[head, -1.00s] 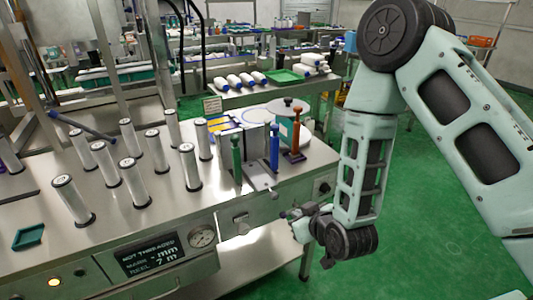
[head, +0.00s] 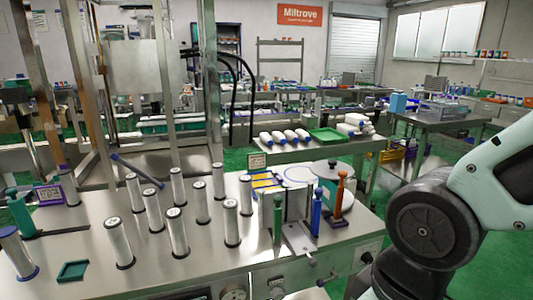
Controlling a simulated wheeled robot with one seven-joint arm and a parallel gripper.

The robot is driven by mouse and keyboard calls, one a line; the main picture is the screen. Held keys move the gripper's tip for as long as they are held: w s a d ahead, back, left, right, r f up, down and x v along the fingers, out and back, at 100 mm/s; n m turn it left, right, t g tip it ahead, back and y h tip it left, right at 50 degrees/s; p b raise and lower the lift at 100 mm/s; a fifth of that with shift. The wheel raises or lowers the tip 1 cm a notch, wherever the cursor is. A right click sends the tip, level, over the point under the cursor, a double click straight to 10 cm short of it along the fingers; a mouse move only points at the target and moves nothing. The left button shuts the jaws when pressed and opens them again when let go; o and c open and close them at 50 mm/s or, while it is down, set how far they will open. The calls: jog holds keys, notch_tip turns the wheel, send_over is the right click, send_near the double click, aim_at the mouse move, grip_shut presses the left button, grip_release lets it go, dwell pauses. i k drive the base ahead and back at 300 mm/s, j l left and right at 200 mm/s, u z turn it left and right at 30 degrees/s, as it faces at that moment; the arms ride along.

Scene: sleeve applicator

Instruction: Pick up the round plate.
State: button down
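A round grey plate (head: 325,170) with a small dark knob lies flat on top of a teal and white drum (head: 345,200), at the back right of the steel bench. The orange-brown post in front hides part of it. Left of it a flat pale disc with a blue rim (head: 300,174) lies on the bench top; I cannot tell whether it is a loose plate or a marking.
Green, blue and orange-brown posts (head: 316,213) stand upright before the drum beside a metal bracket. Several clear-white cylinders (head: 176,232) stand on the bench (head: 215,270) to the left. Green floor lies open at right.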

aim_at(326, 169)
jog(key=i+j+z, duration=0.25)
jog(key=i+j, duration=0.15)
jog(key=i, duration=0.3)
jog(key=i+j+z, duration=0.3)
jog(key=i+j, duration=0.25)
jog(key=i, duration=0.15)
